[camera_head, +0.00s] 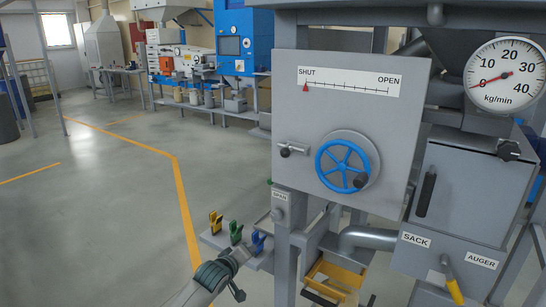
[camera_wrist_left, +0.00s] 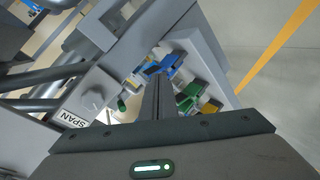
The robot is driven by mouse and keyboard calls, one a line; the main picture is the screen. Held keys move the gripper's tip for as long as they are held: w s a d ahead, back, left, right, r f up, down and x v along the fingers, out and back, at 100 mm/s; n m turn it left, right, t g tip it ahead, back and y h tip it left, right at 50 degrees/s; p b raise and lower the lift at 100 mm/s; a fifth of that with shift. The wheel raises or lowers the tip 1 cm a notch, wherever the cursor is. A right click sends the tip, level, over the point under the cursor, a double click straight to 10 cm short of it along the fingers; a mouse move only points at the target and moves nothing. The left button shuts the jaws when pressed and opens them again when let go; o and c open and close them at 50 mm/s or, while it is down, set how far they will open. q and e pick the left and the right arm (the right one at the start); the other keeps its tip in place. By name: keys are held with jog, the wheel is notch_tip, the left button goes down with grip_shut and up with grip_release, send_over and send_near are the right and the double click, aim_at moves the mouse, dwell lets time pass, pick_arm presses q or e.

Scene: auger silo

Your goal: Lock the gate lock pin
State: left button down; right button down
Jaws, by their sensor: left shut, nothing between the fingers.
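The gate lock pin (camera_head: 290,150), a metal pin with a black knob, sits in a bracket on the grey gate panel (camera_head: 390,125), left of the blue handwheel (camera_head: 347,163). I cannot tell how far it is pushed in. The red pointer (camera_head: 306,87) stands at SHUT. My left gripper (camera_head: 239,254) is low and left of the panel, well below the pin. It is shut and empty, its tips by the blue clip (camera_head: 258,242). In the left wrist view the closed fingers (camera_wrist_left: 160,80) point at the blue clip (camera_wrist_left: 166,66). My right gripper is out of view.
Green (camera_head: 236,232) and yellow (camera_head: 215,222) clips stand on a small shelf left of the SPAN knob (camera_head: 278,214). A black-handled door (camera_head: 465,190) and a flow dial (camera_head: 505,76) are at right. Open floor (camera_head: 90,210) lies left.

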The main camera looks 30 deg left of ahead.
aim_at(287, 151)
pick_arm(q)
jog(key=s+d+r+n+t, duration=0.1)
jog(key=s+r+n+t, duration=0.1)
jog(key=r, duration=1.5)
jog(key=s+d+r+n+t, duration=0.2)
jog(key=r+t, duration=0.1)
jog(key=r, duration=1.5)
jog(key=shift+s+d+t, duration=0.15)
jog(key=shift+s+t, duration=0.05)
jog(key=shift+t, duration=0.1)
jog(key=shift+w, duration=0.1)
jog(key=w+a+p, duration=0.1)
jog(key=w+p, duration=0.2)
jog(key=w, duration=0.6)
jog(key=shift+d+f+p, duration=0.1)
jog(key=shift+d+p, duration=0.95)
jog(key=shift+d, duration=0.85)
jog(key=shift+s, duration=0.1)
